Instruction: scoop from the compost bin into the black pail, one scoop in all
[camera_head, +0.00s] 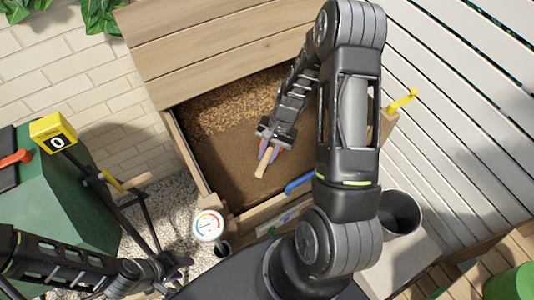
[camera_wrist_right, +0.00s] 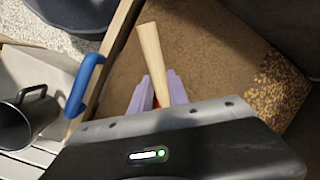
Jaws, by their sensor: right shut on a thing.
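The compost bin (camera_head: 183,145) is a wooden box holding brown compost, with a coarser, lighter patch at the back. My right gripper (camera_head: 270,149) is over the compost, shut on a tool with a pale wooden handle (camera_head: 264,165). In the right wrist view, the handle (camera_wrist_right: 151,50) sticks out between the lavender fingers of the gripper (camera_wrist_right: 160,92); the tool's other end is hidden. The black pail (camera_head: 400,213) stands outside the bin at the right; it also shows at the left of the wrist view (camera_wrist_right: 17,125). My left gripper (camera_head: 172,267) is low at the left, away from the bin; its jaw gap is unclear.
A blue handle (camera_head: 300,184) is at the bin's front edge and a yellow one (camera_head: 402,100) at its right. A round dial (camera_head: 208,225) stands by the front left corner. A green container (camera_head: 65,190) and a yellow "0" counter (camera_head: 54,132) are at the left.

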